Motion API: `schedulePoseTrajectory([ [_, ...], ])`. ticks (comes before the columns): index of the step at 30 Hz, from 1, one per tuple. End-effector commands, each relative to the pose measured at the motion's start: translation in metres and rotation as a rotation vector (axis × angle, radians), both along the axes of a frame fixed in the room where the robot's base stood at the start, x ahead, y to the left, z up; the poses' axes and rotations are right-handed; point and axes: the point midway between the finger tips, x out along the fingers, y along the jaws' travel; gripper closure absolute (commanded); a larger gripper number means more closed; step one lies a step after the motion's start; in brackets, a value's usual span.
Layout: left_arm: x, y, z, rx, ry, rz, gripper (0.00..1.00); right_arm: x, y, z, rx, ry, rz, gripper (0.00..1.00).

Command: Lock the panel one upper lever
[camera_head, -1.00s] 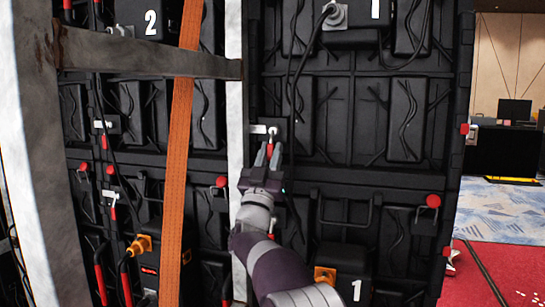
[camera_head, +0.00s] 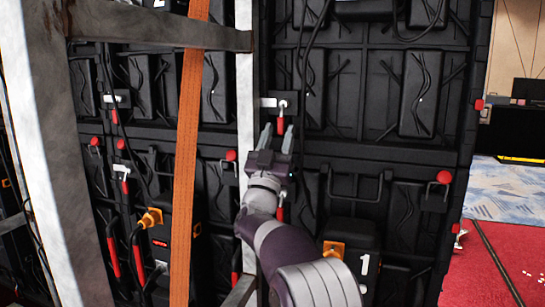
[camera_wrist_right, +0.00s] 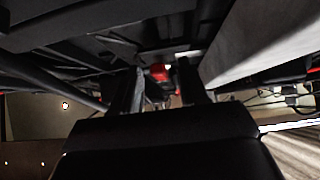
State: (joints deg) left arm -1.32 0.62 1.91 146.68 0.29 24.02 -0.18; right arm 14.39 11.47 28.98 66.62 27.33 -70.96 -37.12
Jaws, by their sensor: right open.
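The upper lever of panel one (camera_head: 281,116) has a red handle hanging straight down from a silver latch plate (camera_head: 270,102), beside the pale upright post. My right gripper (camera_head: 277,132) is open, just below the latch plate, with its fingertips pointing up and the lower end of the red handle appearing between them. In the right wrist view a red piece (camera_wrist_right: 160,73) shows between the two dark fingers (camera_wrist_right: 160,85). Whether either finger touches the handle cannot be told. My left gripper is not in view.
A pale post (camera_head: 247,70) stands close to the left of the lever. An orange strap (camera_head: 189,130) and a grey crossbar (camera_head: 150,30) cross the left side. A lower red lever (camera_head: 281,207) is partly behind my arm. Red-knobbed handles and cables dot the panels.

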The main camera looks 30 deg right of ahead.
Motion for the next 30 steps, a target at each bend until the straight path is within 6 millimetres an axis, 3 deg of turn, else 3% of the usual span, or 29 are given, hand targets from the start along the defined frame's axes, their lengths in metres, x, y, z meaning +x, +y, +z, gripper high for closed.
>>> schedulePoseTrajectory([
  [9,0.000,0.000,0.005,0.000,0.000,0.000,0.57,-0.032,0.043,-0.053,0.000,0.003,0.003,0.56],
  [13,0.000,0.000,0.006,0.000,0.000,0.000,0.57,-0.041,0.054,-0.067,0.001,0.001,0.003,0.56],
  [30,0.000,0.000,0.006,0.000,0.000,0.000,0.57,-0.045,0.058,-0.073,0.000,-0.001,0.001,0.56],
])
